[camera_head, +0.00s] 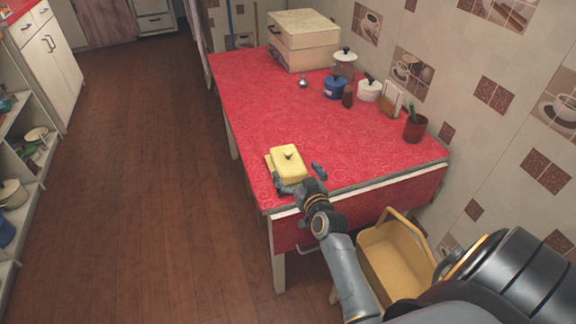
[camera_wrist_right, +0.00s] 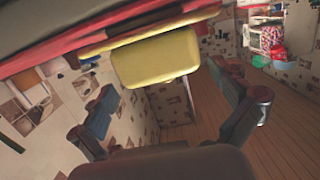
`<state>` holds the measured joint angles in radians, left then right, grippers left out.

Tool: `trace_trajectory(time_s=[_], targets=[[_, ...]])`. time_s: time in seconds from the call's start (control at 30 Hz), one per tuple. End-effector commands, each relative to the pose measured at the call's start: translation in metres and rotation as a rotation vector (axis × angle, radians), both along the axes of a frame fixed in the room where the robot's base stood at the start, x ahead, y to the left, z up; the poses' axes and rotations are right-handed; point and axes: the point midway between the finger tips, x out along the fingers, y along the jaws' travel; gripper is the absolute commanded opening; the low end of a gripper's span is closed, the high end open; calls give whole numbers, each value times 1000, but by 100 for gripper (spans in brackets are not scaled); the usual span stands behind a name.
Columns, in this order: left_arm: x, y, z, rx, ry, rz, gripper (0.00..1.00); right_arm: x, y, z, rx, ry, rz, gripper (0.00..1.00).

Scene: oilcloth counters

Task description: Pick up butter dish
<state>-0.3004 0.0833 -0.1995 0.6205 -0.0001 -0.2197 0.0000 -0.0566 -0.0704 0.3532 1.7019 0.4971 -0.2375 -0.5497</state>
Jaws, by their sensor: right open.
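In the right wrist view the yellow dish (camera_wrist_right: 155,60) shows ahead, above the middle of the open, empty gripper (camera_wrist_right: 170,104). I cannot tell whether a finger touches the dish. My left gripper is not in view.
At the back of the table stand a cream box (camera_head: 303,40), a blue pot (camera_head: 335,87), a white pot (camera_head: 369,90) and a dark red cup (camera_head: 415,128). A yellow basket (camera_head: 396,262) stands below the table's front edge. The table's middle is clear.

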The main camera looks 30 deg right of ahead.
Motion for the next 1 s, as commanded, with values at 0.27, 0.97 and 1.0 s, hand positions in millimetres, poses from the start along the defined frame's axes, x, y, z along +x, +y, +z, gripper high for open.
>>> trace_trajectory(time_s=[0.27,0.97,1.0], targets=[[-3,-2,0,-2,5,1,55,33,-6,-7,0,0,0,100],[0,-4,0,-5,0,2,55,34,-7,-5,-1,-5,-1,23],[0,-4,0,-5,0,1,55,34,-7,-5,-1,-4,-1,23]])
